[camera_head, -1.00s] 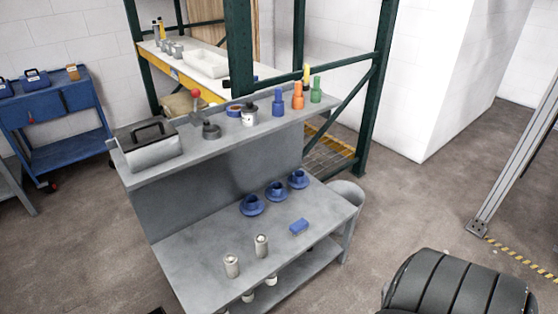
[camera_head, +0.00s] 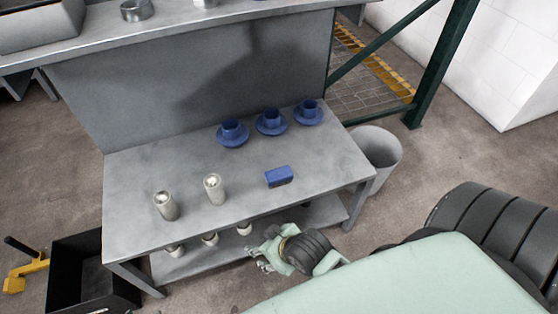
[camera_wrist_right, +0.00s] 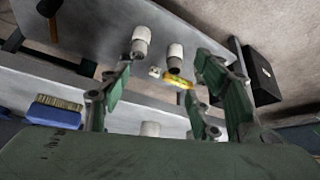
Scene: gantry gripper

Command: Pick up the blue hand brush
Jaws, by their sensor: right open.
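The blue hand brush (camera_head: 278,178) lies on the grey workbench top (camera_head: 240,195), right of two pale cylinders. In the head view only its blue body shows clearly. In the right wrist view a blue body with tan bristles (camera_wrist_right: 54,112) is at the left, outside the fingers. My right gripper (camera_head: 261,258) is in front of the bench's front edge, lower in the picture than the brush and apart from it. Its fingers point left. In the right wrist view the fingers (camera_wrist_right: 165,95) are spread with nothing held between them. My left gripper is not in view.
Pale cylinders (camera_head: 165,206) stand on the bench, and more on the lower shelf (camera_head: 190,262). Blue cups on saucers (camera_head: 271,123) stand behind the brush. A grey bin (camera_head: 378,160) is at right, a black crate (camera_head: 88,272) at left. The bench top around the brush is clear.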

